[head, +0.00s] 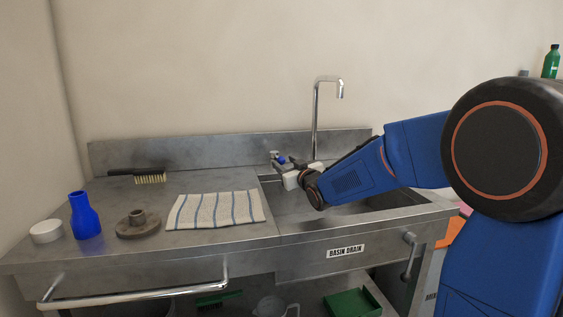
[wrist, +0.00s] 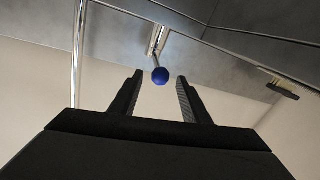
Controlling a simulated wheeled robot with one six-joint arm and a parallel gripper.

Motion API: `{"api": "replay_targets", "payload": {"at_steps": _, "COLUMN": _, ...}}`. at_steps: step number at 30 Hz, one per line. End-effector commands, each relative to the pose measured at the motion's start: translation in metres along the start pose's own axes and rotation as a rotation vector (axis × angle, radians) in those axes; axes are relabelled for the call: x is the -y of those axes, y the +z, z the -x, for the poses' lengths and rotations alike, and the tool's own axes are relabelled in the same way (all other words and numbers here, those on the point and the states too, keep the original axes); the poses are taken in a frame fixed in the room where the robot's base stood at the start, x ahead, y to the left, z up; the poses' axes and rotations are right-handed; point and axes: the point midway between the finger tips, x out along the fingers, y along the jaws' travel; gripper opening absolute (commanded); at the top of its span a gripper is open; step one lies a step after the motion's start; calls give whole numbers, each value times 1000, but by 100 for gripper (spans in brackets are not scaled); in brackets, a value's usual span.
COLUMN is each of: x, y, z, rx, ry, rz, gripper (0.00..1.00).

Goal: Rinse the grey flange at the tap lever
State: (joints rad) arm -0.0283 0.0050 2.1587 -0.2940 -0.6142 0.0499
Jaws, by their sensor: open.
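The grey-brown flange (head: 138,225) lies flat on the steel counter at the left, between a blue bottle-shaped part and a striped cloth. My gripper (head: 279,160) is over the left end of the sink basin, far from the flange. The tap lever with a round blue knob (wrist: 160,75) shows in the wrist view, just beyond and between my two open fingertips (wrist: 157,80). I cannot tell whether they touch it. The knob also shows small in the head view (head: 281,159). The tall chrome spout (head: 316,118) rises behind the basin; no water shows from it.
A striped cloth (head: 216,209) lies left of the basin (head: 385,202). The blue part (head: 84,216) and a white puck (head: 46,231) stand at the counter's left end. A brush (head: 148,176) lies at the back. A handle (head: 410,255) labelled basin drain hangs on the front.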

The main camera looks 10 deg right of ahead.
Motion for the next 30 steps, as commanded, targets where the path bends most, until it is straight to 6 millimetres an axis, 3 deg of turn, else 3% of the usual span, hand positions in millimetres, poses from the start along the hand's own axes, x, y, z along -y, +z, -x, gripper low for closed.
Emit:
{"api": "replay_targets", "payload": {"at_steps": 9, "x": 1, "y": 0, "z": -33, "rx": 0, "ry": -1, "rz": 0, "gripper": 43}}
{"api": "replay_targets", "payload": {"at_steps": 20, "x": 0, "y": 0, "z": -37, "rx": 0, "ry": -1, "rz": 0, "gripper": 43}}
{"api": "replay_targets", "payload": {"at_steps": 26, "x": 0, "y": 0, "z": -37, "rx": 1, "ry": 0, "rz": 0, "gripper": 0}}
{"api": "replay_targets", "payload": {"at_steps": 30, "x": 1, "y": 0, "z": -37, "rx": 1, "ry": 1, "rz": 0, "gripper": 0}}
